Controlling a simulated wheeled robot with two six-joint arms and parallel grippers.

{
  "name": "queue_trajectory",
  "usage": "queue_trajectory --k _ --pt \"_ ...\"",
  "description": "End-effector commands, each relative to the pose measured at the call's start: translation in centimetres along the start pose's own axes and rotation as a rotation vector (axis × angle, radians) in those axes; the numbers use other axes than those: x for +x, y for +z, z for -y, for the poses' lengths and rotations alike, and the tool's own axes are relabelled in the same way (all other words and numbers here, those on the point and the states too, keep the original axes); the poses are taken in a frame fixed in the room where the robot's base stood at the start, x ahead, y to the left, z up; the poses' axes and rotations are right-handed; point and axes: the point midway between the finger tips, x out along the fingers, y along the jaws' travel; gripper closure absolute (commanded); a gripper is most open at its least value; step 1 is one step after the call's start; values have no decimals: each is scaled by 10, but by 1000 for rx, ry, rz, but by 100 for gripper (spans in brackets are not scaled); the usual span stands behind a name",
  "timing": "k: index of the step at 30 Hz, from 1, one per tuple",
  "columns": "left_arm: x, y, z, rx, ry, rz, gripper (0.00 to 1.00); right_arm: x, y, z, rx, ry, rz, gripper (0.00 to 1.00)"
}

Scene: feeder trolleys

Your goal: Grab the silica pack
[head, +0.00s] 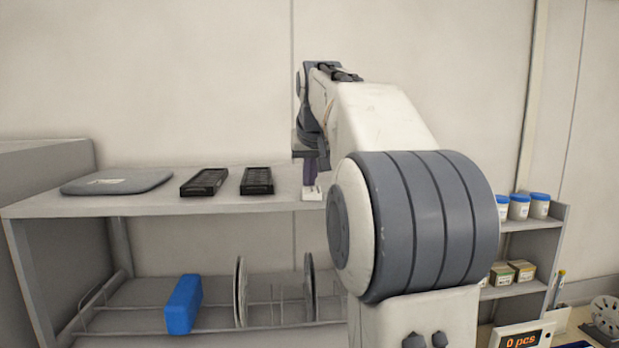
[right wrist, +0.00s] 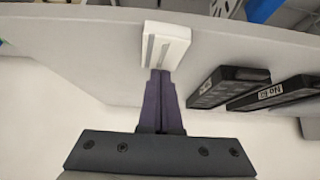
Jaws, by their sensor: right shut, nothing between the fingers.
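A small white pack with a grey stripe, which looks like the silica pack (right wrist: 165,44), is at the edge of the top shelf. In the head view the white pack (head: 312,194) shows just below my right gripper (head: 310,182). In the right wrist view the purple fingers of my right gripper (right wrist: 160,74) are together, with their tips at the near side of the pack. Nothing is between them. Whether the tips touch the pack I cannot tell. My left gripper is not in view.
Two black trays (head: 204,182) (head: 257,180) and a grey pad (head: 117,181) lie on the top shelf (head: 160,207) to the left. A blue block (head: 183,304) and reels (head: 240,291) stand on the lower shelf. Blue-lidded jars (head: 519,207) stand at right.

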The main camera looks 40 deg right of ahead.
Motion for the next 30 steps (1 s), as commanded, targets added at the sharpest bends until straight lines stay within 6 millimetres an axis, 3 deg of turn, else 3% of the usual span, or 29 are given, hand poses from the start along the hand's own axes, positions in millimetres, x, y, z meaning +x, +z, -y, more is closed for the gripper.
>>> queue_trajectory --k 9,17,25,28,30 --pt "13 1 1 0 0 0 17 -13 18 0 0 0 -2 100" --pt "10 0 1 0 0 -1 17 -14 17 0 0 0 0 100" --pt "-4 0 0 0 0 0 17 -4 1 1 -4 -4 4 100" --pt "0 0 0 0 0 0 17 7 -10 2 -7 -6 1 100" --pt "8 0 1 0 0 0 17 -15 -8 3 -8 -7 -7 100"
